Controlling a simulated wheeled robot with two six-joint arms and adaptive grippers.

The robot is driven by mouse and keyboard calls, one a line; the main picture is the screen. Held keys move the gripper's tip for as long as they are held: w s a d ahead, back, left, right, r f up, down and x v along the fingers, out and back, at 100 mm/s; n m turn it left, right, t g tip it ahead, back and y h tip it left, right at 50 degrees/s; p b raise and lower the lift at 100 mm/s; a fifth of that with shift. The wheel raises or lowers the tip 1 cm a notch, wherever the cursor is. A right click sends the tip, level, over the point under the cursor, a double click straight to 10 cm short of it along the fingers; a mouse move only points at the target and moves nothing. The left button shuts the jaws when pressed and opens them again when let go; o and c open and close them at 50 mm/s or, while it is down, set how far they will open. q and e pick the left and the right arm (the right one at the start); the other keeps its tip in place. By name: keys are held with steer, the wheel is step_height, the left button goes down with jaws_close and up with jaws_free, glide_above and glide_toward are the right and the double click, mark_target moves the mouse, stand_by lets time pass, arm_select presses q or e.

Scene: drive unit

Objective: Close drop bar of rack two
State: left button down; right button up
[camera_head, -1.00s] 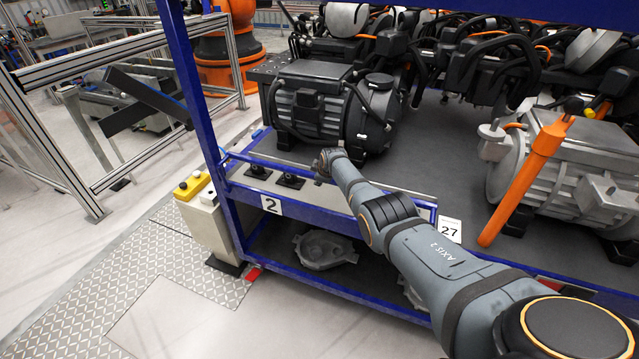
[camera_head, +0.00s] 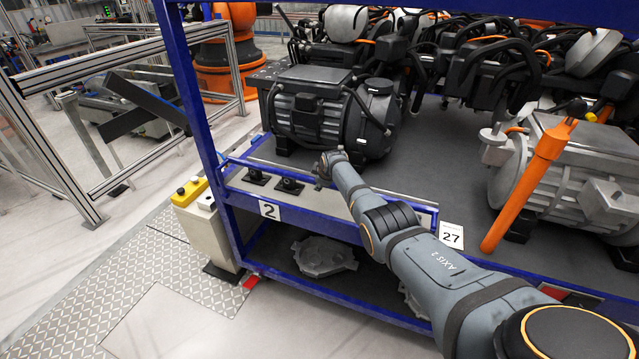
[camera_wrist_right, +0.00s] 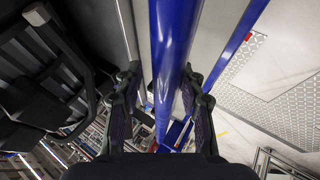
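Rack two is a blue frame with a label "2" (camera_head: 270,209) on its front edge. Its drop bar (camera_head: 268,170), a thin blue bar, runs along the front of the shelf, low above the edge. My right gripper (camera_head: 321,170) is at this bar in the head view, small and partly hidden by its own arm. In the right wrist view, the thick blue bar (camera_wrist_right: 170,45) passes between the two fingers of my right gripper (camera_wrist_right: 161,85). A gap shows beside the bar, so the fingers look open around it. My left gripper is not in view.
A dark drive unit (camera_head: 335,110) sits on the shelf behind the bar. A grey unit (camera_head: 570,165) with an orange handle stands to the right. A yellow-topped post (camera_head: 190,190) stands by the rack's left upright. The floor at front left is clear.

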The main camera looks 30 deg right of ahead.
steer(key=shift+o, duration=0.3)
steer(key=shift+f, duration=0.2)
steer(key=shift+s+a, duration=0.1)
steer(key=v, duration=1.2)
